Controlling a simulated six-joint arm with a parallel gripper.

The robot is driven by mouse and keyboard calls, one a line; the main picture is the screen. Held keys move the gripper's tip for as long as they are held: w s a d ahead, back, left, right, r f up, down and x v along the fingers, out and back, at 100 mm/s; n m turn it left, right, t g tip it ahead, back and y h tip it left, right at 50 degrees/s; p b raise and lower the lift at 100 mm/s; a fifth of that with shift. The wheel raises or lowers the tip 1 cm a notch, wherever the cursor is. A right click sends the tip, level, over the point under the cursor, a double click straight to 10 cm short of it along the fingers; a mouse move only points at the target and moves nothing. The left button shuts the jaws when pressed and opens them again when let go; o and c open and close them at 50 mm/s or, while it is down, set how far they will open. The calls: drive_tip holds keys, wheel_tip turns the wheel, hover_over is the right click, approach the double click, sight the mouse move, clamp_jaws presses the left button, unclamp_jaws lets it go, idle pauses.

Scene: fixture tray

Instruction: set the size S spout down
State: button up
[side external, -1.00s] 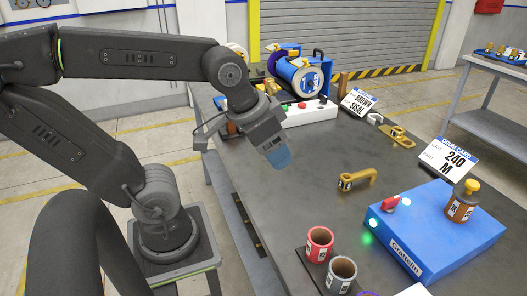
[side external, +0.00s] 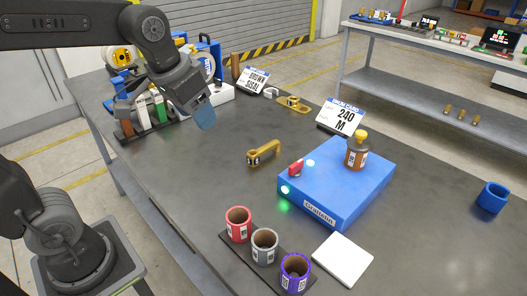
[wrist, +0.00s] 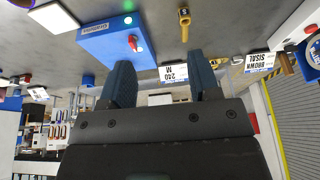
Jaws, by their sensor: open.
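A gold spout (side external: 264,152) with a bent end and a small black-and-white label lies on the grey table, left of the blue box. My gripper (side external: 205,116) is above the table, up and to the left of the spout in the side view. Its blue fingers (wrist: 162,72) are apart in the wrist view with nothing between them.
The blue box (side external: 328,200) carries a red switch, green lights and a brown bottle (side external: 356,152). Red, grey and purple cups (side external: 264,246) stand in front. A white pad (side external: 342,259), a blue ring (side external: 493,197) and sign cards (side external: 341,117) are around. Bare table surrounds the spout.

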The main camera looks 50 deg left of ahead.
drive_tip(key=w+a+f+g, duration=0.2)
drive_tip(key=w+a, duration=0.1)
drive_tip(key=w, duration=1.1)
drive_tip(key=g, duration=0.2)
hover_over(264, 148)
wheel_tip(264, 148, down, 9)
drive_tip(key=f, duration=1.3)
drive_tip(key=shift+w+a+f, duration=0.2)
drive_tip(key=shift+f, duration=0.05)
drive_tip(key=shift+c, duration=0.2)
drive_tip(key=shift+r, duration=0.1)
clamp_jaws()
